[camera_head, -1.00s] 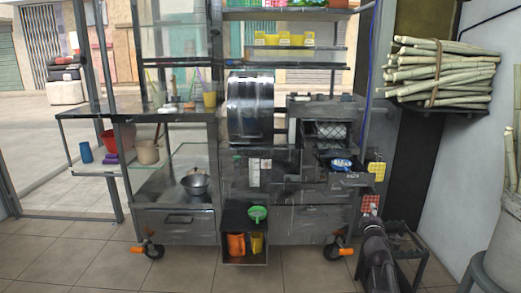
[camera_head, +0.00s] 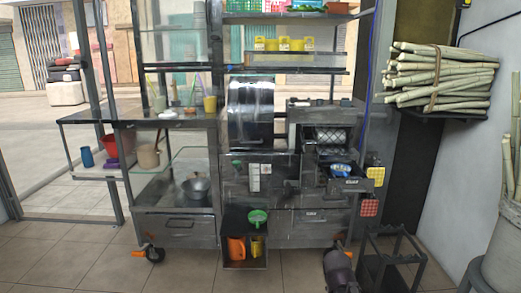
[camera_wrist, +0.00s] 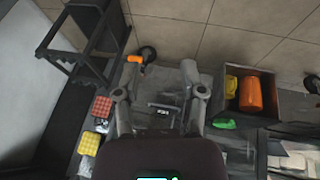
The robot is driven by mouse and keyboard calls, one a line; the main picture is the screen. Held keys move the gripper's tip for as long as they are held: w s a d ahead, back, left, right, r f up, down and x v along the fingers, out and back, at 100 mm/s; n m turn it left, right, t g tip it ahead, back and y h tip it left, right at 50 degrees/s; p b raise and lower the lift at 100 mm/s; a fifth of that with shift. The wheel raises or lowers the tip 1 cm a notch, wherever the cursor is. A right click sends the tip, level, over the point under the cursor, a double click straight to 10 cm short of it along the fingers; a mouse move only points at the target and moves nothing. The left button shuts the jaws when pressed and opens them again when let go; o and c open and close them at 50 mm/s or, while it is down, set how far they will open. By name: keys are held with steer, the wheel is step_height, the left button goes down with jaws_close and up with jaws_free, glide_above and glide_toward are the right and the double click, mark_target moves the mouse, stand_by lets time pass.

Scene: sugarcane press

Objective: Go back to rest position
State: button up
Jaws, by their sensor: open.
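My gripper (camera_wrist: 160,70) shows in the wrist view with its two fingers spread apart and nothing between them. It points down along the front of the grey metal press cart, toward the tiled floor. In the head view only a dark part of my arm shows at the bottom edge, in front of the cart's right side; the gripper is not clearly seen there. The press cart (camera_head: 175,228) stands ahead on wheels, with a shiny metal drum (camera_head: 250,108) on it.
An open box low on the cart holds an orange jug (camera_wrist: 251,94) and a yellow one; a green funnel (camera_head: 257,215) is above. An open drawer (camera_head: 352,185) juts out. A black stand (camera_head: 392,262) is at right, below bundled canes (camera_head: 440,75). Floor at front left is clear.

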steer(key=s+a+g+y+p, duration=0.2)
steer(key=s+a+g, duration=0.2)
steer(key=s+a, duration=0.4)
step_height(320, 180, up, 37)
steer(key=p, duration=3.6)
steer(key=shift+s+d+r+m+p, duration=0.15)
steer(key=shift+s+d+m+p, duration=0.05)
steer(key=shift+d+m+p, duration=0.2)
stand_by(1.7)
